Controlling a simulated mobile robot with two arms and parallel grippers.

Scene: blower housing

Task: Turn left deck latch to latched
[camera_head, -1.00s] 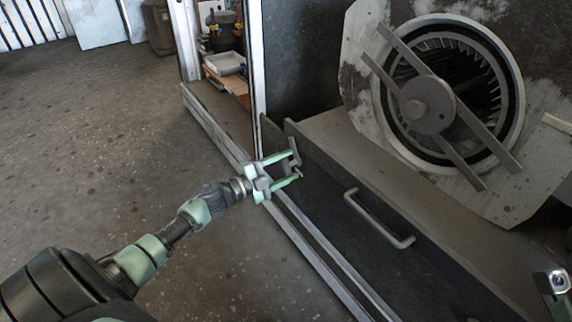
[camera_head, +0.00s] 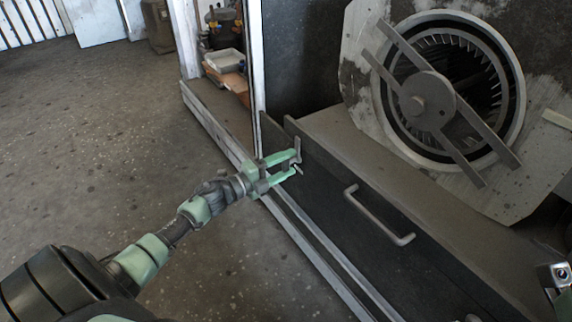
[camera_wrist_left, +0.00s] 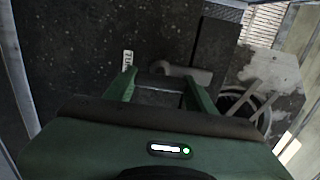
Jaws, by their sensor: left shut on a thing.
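The left deck latch (camera_head: 298,144) is a small grey metal lever on the dark front panel, left of the bar handle. In the left wrist view the latch (camera_wrist_left: 190,72) is a short grey bar with a rounded end, at the fingertips. My left gripper (camera_head: 294,163) has pale green fingers and is shut on the latch. The fingers partly hide the latch, so its exact angle is hard to read. In the left wrist view the gripper (camera_wrist_left: 160,86) shows a finger on each side. My right gripper does not show.
A bar handle (camera_head: 378,215) sticks out of the dark panel right of the latch. The blower wheel (camera_head: 440,90) sits in a worn plate behind the deck. A pale frame rail (camera_head: 320,255) runs below the panel. The floor (camera_head: 110,120) at left is clear.

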